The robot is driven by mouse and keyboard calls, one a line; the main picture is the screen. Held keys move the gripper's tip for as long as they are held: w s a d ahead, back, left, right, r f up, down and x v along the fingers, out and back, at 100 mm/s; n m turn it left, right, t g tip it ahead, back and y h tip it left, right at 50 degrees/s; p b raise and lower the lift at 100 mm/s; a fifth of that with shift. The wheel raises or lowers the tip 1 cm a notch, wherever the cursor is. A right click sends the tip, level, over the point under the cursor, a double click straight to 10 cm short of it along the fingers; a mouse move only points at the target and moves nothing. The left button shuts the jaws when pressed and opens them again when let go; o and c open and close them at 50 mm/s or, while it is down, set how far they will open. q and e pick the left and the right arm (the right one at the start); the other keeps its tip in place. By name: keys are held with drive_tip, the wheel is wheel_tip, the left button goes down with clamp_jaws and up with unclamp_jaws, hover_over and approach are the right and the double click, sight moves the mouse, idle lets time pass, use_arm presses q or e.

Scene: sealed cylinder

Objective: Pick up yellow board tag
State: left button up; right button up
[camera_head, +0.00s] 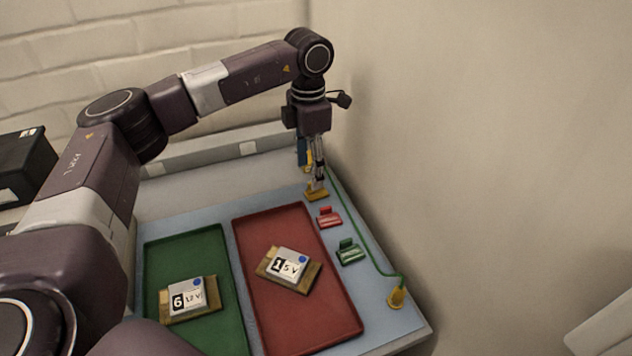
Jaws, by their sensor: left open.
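The yellow board tag (316,194) lies on the blue-grey bench top near its right edge, behind the red tag. My left gripper (317,183) points straight down with its fingertips right at the yellow tag. The gripper is open, and its fingers partly hide the tag. From this view I cannot tell whether the fingers touch it. My right gripper does not show.
A red tag (329,216) and a green tag (349,252) stand in front of the yellow one. A red tray (330,322) and a green tray (223,309) each hold a labelled board. A green cable (363,243) runs along the right edge to a yellow plug (397,296), near the wall.

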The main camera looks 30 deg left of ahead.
sight(312, 192)
use_arm(q)
drive_tip(key=shift+s+f, duration=0.1)
drive_tip(key=shift+f, duration=0.4)
drive_tip(key=shift+f+p, duration=0.35)
drive_tip(key=f, duration=0.2)
drive_tip(key=w+f+p, duration=0.1)
drive_tip(key=f, duration=0.1)
drive_tip(key=shift+f, duration=0.35)
drive_tip(key=shift+c, duration=1.4)
drive_tip(key=c, duration=0.7)
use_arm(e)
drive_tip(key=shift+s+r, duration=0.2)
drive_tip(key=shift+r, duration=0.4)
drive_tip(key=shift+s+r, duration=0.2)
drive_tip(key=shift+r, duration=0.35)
